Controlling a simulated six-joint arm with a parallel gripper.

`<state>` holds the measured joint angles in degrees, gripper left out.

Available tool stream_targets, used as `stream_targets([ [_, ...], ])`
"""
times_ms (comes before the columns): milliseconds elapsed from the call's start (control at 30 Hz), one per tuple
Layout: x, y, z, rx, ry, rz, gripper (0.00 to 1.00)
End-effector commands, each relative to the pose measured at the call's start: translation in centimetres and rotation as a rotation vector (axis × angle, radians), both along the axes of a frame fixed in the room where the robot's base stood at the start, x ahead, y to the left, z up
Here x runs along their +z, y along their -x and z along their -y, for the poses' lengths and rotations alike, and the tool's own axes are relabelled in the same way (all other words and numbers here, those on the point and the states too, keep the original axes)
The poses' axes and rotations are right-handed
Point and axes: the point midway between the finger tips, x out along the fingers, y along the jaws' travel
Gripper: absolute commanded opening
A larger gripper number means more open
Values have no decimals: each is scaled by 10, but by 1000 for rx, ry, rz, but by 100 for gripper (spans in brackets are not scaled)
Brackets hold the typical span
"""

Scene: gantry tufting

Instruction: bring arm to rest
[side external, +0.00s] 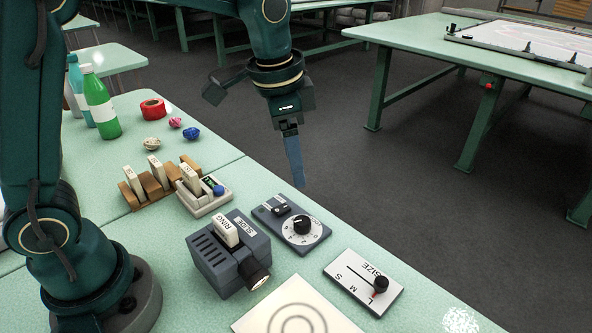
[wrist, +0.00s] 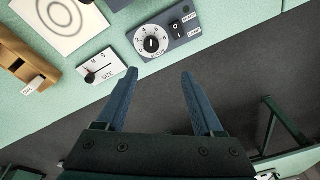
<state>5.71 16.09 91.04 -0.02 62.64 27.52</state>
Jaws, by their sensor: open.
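My gripper (side external: 298,182) hangs from my arm, pointing down, beyond the edge of the green table (side external: 240,175) and over the dark floor. In the wrist view its two blue fingers (wrist: 159,78) are spread apart with nothing between them.
A grey slide projector (side external: 225,260) with a "RING" slide stands near a white ring-pattern sheet (side external: 285,312). A wooden rack (side external: 150,193), green bottle (side external: 100,105), red tape roll (side external: 153,108) and small yarn balls (side external: 191,133) sit further back. Another green table (side external: 440,45) stands across the open floor.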

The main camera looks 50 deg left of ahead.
Motion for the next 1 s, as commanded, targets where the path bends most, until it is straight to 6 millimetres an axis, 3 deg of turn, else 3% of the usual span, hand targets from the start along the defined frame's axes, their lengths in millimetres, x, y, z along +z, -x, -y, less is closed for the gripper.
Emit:
stream_targets([
  [33, 15, 9, -4, 21, 6, 39, 69],
  [200, 44, 42, -14, 109, 30, 138, 69],
  [367, 56, 77, -22, 210, 60, 222, 69],
  [533, 52, 114, -28, 329, 101, 294, 69],
  [700, 34, 141, -31, 443, 141, 328, 69],
  [867, 13, 154, -31, 531, 164, 293, 69],
  [1000, 15, 152, -31, 558, 175, 300, 69],
])
